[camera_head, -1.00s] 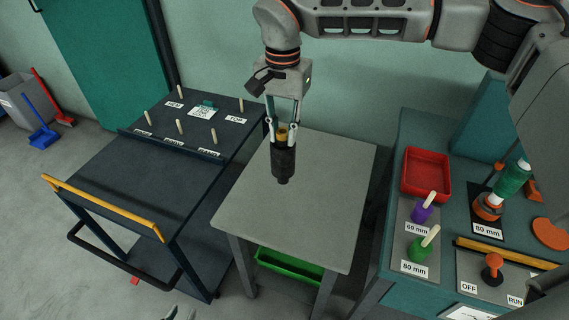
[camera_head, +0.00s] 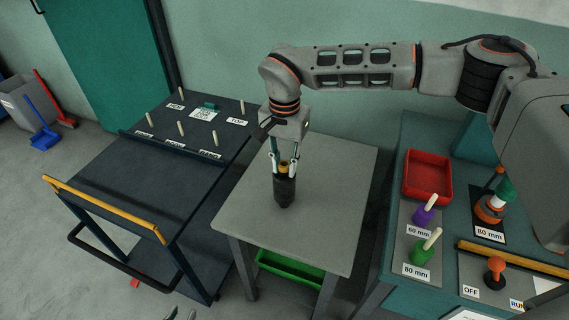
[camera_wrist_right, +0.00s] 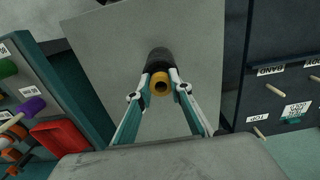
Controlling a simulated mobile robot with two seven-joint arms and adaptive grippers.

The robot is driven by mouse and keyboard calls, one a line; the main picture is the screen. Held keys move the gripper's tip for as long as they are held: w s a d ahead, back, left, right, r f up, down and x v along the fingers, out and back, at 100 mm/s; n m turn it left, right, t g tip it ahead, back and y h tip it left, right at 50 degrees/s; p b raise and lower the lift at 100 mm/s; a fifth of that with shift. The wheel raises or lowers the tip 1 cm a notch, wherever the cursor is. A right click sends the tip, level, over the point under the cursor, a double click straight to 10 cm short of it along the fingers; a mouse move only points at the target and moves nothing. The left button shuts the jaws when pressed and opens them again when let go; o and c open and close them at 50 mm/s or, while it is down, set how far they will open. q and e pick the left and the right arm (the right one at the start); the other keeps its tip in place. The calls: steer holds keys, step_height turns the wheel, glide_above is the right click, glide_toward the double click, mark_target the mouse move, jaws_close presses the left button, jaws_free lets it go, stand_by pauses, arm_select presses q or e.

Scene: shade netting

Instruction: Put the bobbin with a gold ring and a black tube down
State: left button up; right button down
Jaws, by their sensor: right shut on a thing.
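The bobbin with a gold ring and a black tube (camera_head: 285,192) is upright over the middle of the grey table (camera_head: 325,225). My right gripper (camera_head: 284,165) is shut on its upper end from above. In the right wrist view the gold ring (camera_wrist_right: 160,84) lies between the fingertips, and the black tube (camera_wrist_right: 159,60) reaches away to the grey tabletop. I cannot tell whether its lower end touches the table. Only the tips of my left gripper (camera_head: 181,314) show at the bottom edge, so its opening is unclear.
The grey tabletop is otherwise clear. A dark cart (camera_head: 130,190) with several labelled pegs stands at left. At right a teal bench holds a red tray (camera_head: 428,197), a purple bobbin (camera_head: 422,215) and a green bobbin (camera_head: 420,250). A green bin (camera_head: 290,268) sits under the table.

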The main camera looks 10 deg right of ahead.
steer(key=shift+f, duration=0.1)
steer(key=c, duration=1.8)
jaws_free()
step_height(320, 180, up, 12)
steer(key=shift+r, duration=0.1)
